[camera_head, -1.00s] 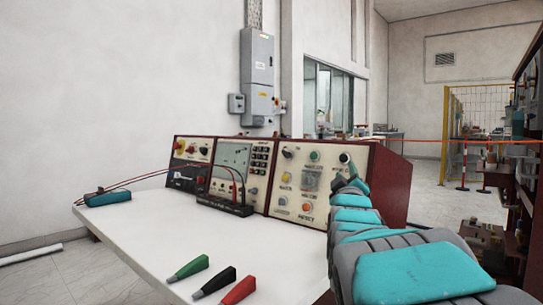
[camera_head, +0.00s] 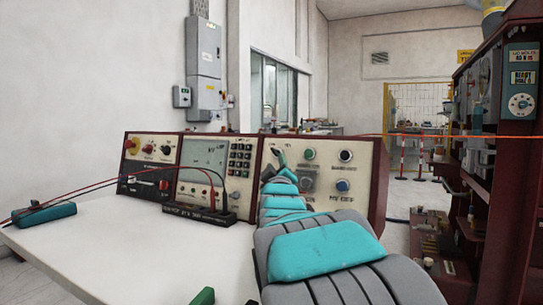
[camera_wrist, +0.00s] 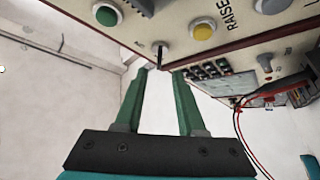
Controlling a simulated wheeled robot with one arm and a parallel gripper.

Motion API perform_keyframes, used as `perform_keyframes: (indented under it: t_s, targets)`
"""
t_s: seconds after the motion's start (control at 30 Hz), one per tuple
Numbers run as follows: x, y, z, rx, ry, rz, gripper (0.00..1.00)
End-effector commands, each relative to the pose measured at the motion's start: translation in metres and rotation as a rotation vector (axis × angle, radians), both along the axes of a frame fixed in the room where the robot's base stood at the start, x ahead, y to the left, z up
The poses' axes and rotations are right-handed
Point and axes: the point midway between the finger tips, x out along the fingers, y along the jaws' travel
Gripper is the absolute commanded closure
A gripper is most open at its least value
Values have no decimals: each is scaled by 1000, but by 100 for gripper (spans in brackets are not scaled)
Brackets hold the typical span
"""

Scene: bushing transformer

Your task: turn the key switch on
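The key switch (camera_wrist: 160,50) shows in the wrist view as a dark upright key on the cream panel, near a yellow button. My gripper (camera_wrist: 160,72) has two green fingers, held apart with nothing between them. The fingertips are close to the key, one on either side in the picture; I cannot tell if they touch it. In the head view my gripper (camera_head: 278,154) is at the upper left of the right-hand control panel (camera_head: 362,164), and it largely hides the key switch there.
A green button (camera_wrist: 107,14) and a yellow button (camera_wrist: 203,29) flank the key. The meter panel (camera_head: 205,157) with red and black leads stands left of the control panel. The white table (camera_head: 110,240) is mostly clear; a green clip (camera_head: 203,297) lies at its front.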

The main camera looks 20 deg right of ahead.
Motion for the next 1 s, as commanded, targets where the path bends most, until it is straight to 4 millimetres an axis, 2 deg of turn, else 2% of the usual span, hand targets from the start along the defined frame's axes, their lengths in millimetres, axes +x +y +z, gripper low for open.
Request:
perform_keyframes:
  t_s: [0.43, 0.6, 0.83, 1.0]
  targets:
    - [49, -21, 15, 1, 0, 0, 61]
    - [57, -24, 19, -1, -3, 0, 61]
    - [57, -25, 19, -1, -2, -1, 61]
    - [57, -25, 19, -1, -2, -1, 79]
